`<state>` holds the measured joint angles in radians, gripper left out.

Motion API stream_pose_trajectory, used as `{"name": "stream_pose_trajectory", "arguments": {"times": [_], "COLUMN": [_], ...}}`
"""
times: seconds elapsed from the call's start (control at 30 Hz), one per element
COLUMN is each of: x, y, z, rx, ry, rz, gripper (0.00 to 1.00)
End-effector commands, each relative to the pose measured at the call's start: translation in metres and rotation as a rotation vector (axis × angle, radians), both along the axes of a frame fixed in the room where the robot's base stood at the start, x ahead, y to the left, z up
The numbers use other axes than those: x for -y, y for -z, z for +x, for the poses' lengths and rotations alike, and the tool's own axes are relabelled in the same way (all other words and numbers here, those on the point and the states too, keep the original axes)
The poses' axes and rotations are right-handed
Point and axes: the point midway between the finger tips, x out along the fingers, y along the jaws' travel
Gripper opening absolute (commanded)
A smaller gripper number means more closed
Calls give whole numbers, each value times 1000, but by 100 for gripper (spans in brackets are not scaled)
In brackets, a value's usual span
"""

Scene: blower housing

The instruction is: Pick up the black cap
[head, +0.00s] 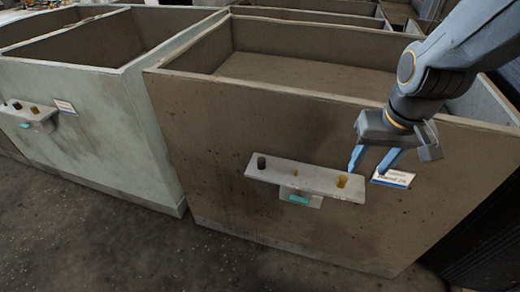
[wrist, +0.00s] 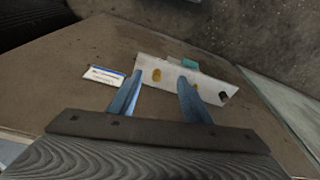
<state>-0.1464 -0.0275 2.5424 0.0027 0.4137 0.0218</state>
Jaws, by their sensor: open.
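The black cap (head: 261,162) is a small dark cylinder standing at the left end of a pale shelf (head: 320,183) fixed to the front of a brown bin. In the wrist view the black cap (wrist: 223,97) is at the right end of the shelf (wrist: 150,67). My gripper (head: 372,172) is open and empty, with blue fingers, beside the right end of the shelf, away from the cap. In the wrist view my gripper (wrist: 158,97) has its fingers apart, with the cap beyond the right finger.
A yellow cylinder (head: 341,181) stands at the shelf's right end, near my gripper. A smaller yellow piece (head: 295,172) stands mid-shelf. A white label (head: 393,178) is on the brown bin (head: 215,130). A pale green bin (head: 120,120) with a similar shelf stands left.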

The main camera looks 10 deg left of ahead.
Motion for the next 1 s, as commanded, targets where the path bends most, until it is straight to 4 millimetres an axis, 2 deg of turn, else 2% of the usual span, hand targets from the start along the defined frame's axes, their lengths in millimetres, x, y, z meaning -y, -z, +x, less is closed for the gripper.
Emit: {"name": "stream_pose_trajectory", "arguments": {"times": [0.03,0.2,0.27,0.37,0.47,0.63,0.7,0.8,0.9,1.0], "x": [5,13,10,-9,-43,-125,-160,-202,-230,-247], "y": [-19,-45,-51,-46,-26,21,41,65,83,94], "z": [-1,12,22,47,73,104,108,107,104,100], "rx": [5,29,43,72,102,146,157,166,169,169], "ry": [8,8,-9,-74,-161,-334,-404,-485,-540,-572], "rz": [-5,-27,-36,-50,-51,-24,-5,24,47,62], "gripper": [45,45,45,45,45,45,45,45,45,45]}}
